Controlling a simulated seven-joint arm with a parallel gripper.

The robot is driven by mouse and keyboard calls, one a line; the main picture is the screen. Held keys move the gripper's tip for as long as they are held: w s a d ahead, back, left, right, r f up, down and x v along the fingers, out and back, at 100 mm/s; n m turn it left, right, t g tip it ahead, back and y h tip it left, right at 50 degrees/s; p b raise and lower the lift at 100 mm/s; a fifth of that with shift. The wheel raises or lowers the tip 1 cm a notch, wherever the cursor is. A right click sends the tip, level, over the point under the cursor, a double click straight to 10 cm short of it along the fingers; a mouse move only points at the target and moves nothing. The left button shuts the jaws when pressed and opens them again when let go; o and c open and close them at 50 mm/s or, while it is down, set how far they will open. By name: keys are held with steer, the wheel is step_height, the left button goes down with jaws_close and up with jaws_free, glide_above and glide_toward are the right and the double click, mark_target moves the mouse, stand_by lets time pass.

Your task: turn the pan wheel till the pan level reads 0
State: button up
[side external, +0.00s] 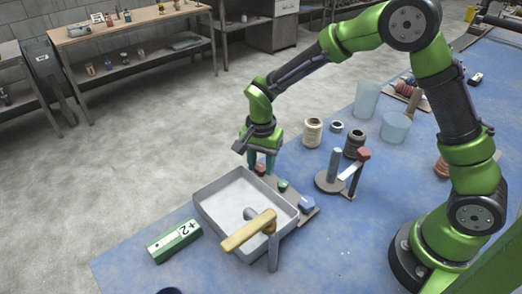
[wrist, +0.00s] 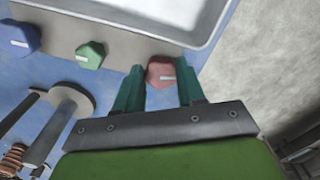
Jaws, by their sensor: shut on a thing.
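A grey rectangular pan (side external: 215,213) stands on the blue table. A green level display (side external: 174,241) beside it reads +2. A strip along the pan's far side carries a red knob (side external: 260,169), a green knob (side external: 283,186) and a blue knob (side external: 307,203). No label tells which is the pan wheel. My gripper (side external: 262,161) is down at the red knob. In the wrist view the red knob (wrist: 161,73), with a white pointer mark, sits between my two teal fingers. My gripper (wrist: 160,88) is shut on it. The green knob (wrist: 89,55) is beside them.
A tap with a yellow handle (side external: 248,231) reaches over the pan. A round base with a post and crank (side external: 329,182) stands right of the knobs. Spools (side external: 312,132) and clear cups (side external: 366,99) stand farther back. Table left of the display is clear.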

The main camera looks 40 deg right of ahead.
steer(key=n, duration=0.5)
steer(key=shift+n, duration=0.3)
steer(key=n, duration=0.5)
steer(key=shift+s+d, duration=0.1)
steer(key=n, duration=0.5)
steer(key=shift+d+r+n, duration=0.1)
steer(key=shift+n, duration=0.3)
steer(key=n, duration=0.4)
steer(key=shift+d+n, duration=0.1)
steer(key=shift+n, duration=0.3)
steer(key=o, duration=1.1)
steer(key=shift+c, duration=0.2)
